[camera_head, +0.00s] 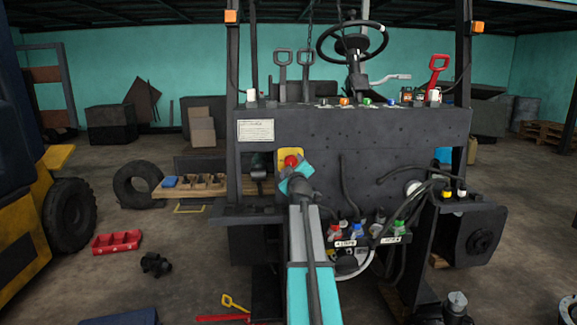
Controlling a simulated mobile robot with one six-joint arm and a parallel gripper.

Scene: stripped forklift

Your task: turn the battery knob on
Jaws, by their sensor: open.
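The battery knob is a red knob (291,161) on a yellow plate (284,154), on the left part of the forklift's dark front panel (350,165). My arm reaches up from the bottom centre, and my gripper (289,170) is at the knob, just below and in front of it. The jaws are open and small in this view. Part of the knob's lower side is hidden by my gripper. I cannot tell whether the jaws touch the knob or stand around it.
Hoses and coloured caps (360,229) sit right of my arm. A steering wheel (352,40), levers and a red handle (437,72) are above the panel. A wooden shelf with a parts tray (196,182) juts out at left. A red bin (116,242) and tools lie on the floor.

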